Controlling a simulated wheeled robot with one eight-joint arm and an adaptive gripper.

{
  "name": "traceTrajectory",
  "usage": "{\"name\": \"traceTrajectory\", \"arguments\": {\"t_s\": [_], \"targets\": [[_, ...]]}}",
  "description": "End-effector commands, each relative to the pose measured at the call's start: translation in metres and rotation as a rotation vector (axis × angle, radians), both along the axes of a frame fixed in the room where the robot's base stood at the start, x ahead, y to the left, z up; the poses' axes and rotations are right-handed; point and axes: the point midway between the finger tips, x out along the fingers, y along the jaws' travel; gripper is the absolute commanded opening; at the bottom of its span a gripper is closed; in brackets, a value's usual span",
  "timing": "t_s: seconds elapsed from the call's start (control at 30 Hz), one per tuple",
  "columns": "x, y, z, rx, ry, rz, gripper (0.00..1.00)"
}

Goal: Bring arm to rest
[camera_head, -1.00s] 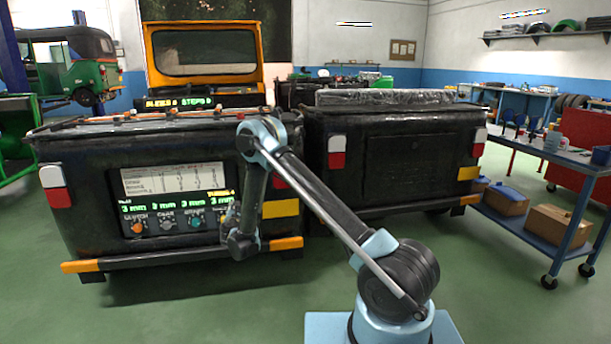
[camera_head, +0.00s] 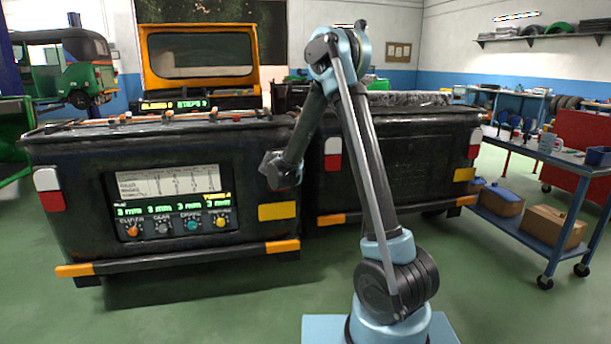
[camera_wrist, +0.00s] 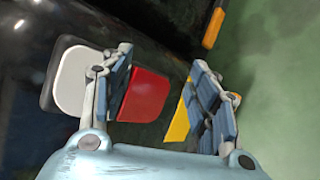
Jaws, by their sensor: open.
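My arm (camera_head: 365,165) rises from its light-blue base with its elbow high in the head view, and its forearm hangs down to the left. My gripper (camera_head: 270,168) is at the forearm's lower end, in front of the right side of the near black rickshaw rear (camera_head: 85,225). In the wrist view my gripper (camera_wrist: 170,85) has its two fingers apart with nothing held between them. Behind the fingers are a red and white lamp (camera_wrist: 145,95) and a yellow plate (camera_wrist: 178,122). Whether the fingers touch the rickshaw cannot be told.
A panel (camera_head: 172,203) with several coloured knobs is on the near rickshaw's rear, left of my gripper. A second black rickshaw rear (camera_head: 420,165) stands behind my arm. A blue trolley (camera_head: 530,225) with boxes is at right. Green floor (camera_head: 230,315) in front is clear.

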Motion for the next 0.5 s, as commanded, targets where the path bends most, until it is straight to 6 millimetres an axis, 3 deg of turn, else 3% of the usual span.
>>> {"name": "traceTrajectory", "arguments": {"t_s": [0.1,0.5], "targets": [[-0.019,-0.036,0.017,0.076,0.029,-0.075,0.54],[-0.099,-0.134,0.052,0.332,0.114,-0.328,0.54]]}}
